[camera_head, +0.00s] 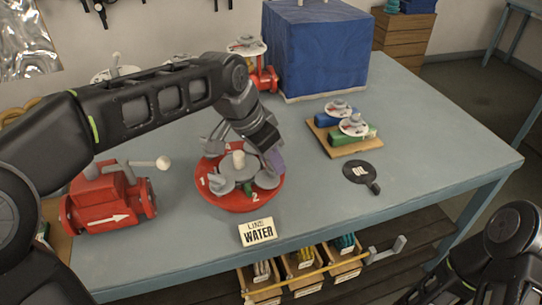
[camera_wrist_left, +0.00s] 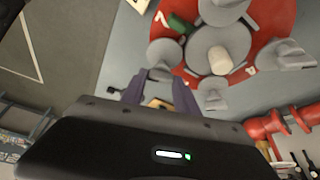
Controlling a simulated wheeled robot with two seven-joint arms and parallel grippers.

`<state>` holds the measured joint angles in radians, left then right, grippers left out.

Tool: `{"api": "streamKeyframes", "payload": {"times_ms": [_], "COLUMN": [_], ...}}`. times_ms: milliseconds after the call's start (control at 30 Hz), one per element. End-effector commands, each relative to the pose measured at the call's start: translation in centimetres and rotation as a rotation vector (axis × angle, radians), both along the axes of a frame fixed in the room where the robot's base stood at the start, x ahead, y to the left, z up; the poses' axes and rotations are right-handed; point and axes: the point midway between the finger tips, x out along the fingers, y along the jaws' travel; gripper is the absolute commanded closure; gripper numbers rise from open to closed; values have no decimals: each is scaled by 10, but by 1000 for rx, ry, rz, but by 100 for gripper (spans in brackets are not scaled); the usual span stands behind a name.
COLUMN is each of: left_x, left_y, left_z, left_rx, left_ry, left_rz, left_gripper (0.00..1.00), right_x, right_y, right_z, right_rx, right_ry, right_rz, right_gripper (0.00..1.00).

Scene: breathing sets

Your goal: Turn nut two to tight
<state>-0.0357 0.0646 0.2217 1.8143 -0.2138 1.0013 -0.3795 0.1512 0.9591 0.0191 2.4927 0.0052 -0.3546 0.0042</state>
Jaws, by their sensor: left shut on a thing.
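A round red flange (camera_head: 240,204) with a grey centre, a pale central knob (camera_head: 239,159) and several grey wing nuts lies on the table. A white number 2 is at its front edge, with a small green piece (camera_head: 248,187) beside it. My left gripper (camera_head: 275,163) reaches down over the flange's right side. Its purple fingers are shut on the grey wing nut (camera_head: 267,179) just right of the number 2. The wrist view shows this nut (camera_wrist_left: 165,54) at the fingertips, with the green piece (camera_wrist_left: 180,24) close by. The fingers partly hide the nut. My right gripper is not visible.
A red valve (camera_head: 108,199) with an arrow stands left of the flange. A "LINE WATER" sign (camera_head: 257,232) is in front. A blue box (camera_head: 315,50) stands behind.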

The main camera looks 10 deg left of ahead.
Motion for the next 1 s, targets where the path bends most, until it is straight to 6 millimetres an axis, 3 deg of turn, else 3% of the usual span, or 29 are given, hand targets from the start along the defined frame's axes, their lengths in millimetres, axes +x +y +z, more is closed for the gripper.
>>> {"api": "streamKeyframes", "payload": {"times_ms": [1000], "left_x": [6], "left_y": [3], "left_z": [2], "left_rx": [-1], "left_ry": [0], "left_rz": [-919], "left_gripper": [100], "right_x": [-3], "right_y": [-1], "right_z": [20], "right_rx": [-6], "right_ry": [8], "right_rz": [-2], "right_gripper": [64]}}
